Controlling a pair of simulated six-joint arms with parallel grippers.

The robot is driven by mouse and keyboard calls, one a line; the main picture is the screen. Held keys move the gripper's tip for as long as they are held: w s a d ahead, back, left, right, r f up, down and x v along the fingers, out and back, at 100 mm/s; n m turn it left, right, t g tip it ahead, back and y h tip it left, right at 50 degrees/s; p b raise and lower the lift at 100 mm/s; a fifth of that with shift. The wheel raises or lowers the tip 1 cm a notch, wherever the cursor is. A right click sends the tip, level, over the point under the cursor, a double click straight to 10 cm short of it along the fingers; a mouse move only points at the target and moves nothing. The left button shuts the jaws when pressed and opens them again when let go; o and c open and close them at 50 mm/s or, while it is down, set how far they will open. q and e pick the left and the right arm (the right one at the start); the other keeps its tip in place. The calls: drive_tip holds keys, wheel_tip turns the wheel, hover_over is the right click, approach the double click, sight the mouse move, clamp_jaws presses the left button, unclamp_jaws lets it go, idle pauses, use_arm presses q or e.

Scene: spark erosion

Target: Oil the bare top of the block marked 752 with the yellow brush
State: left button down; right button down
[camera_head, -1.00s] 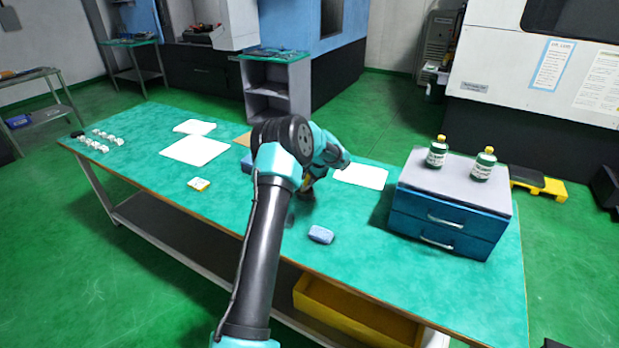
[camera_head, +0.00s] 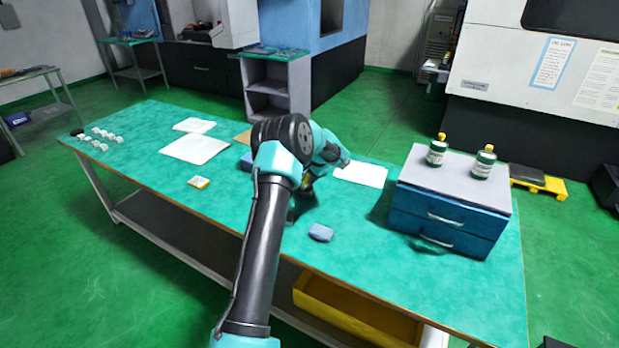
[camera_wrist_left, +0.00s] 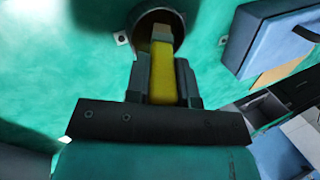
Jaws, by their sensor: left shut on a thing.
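My left gripper (camera_head: 308,188) is over the middle of the green table, partly hidden by its own arm. In the left wrist view it is shut on the yellow brush (camera_wrist_left: 163,78). The brush's pale tip is at or over the mouth of a round, dark-walled container (camera_wrist_left: 178,22); I cannot tell whether it touches the inside. A small blue block (camera_head: 321,232) lies on the table in front of the gripper. A yellow-edged block with a pale top (camera_head: 199,182) lies to the left. No marking 752 is readable. My right gripper is not in view.
A blue drawer unit (camera_head: 446,222) with two green bottles on top stands at the right. White sheets (camera_head: 196,149) lie at the back, and several small pale pieces (camera_head: 101,137) at the far left. The front left of the table is clear.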

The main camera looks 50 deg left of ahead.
use_arm(q)
drive_tip(key=shift+f, duration=0.35)
idle(0.8)
drive_tip(key=shift+r, duration=3.5)
